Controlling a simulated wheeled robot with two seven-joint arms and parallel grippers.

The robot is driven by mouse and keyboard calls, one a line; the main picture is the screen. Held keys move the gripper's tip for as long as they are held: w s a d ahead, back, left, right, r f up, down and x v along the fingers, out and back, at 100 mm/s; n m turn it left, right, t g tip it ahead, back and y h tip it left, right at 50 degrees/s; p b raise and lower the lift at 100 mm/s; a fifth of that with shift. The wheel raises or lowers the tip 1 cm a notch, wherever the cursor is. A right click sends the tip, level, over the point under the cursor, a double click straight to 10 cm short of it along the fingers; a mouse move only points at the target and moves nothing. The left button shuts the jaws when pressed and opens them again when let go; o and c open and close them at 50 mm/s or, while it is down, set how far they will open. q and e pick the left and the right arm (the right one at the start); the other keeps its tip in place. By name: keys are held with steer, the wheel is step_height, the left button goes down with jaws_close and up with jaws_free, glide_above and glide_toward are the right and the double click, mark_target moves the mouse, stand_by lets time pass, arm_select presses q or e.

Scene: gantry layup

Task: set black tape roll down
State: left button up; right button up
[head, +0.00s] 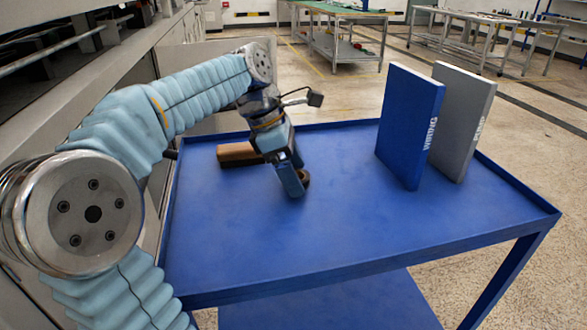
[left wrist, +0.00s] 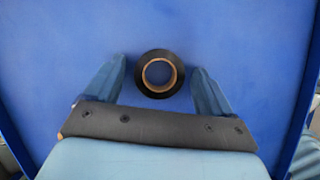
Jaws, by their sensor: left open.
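The black tape roll (left wrist: 159,74) lies flat on the blue cart top (left wrist: 60,40), with its tan core showing in the left wrist view. My left gripper (left wrist: 160,88) is open, with one finger on each side of the roll and a gap to each. In the head view my left gripper (head: 298,186) points down at the cart top, and only a dark edge of the roll (head: 305,178) shows behind its fingers. My right gripper is not in view.
A brown block (head: 238,154) lies behind my left gripper on the cart. A blue binder (head: 408,125) marked WIRING and a grey binder (head: 462,120) stand upright at the right. The cart's front and middle are clear. A raised rim (head: 400,268) edges the cart.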

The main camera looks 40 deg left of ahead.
arm_select(q)
steer(key=p+v, duration=0.2)
steer(key=v, duration=1)
steer(key=shift+p, duration=0.4)
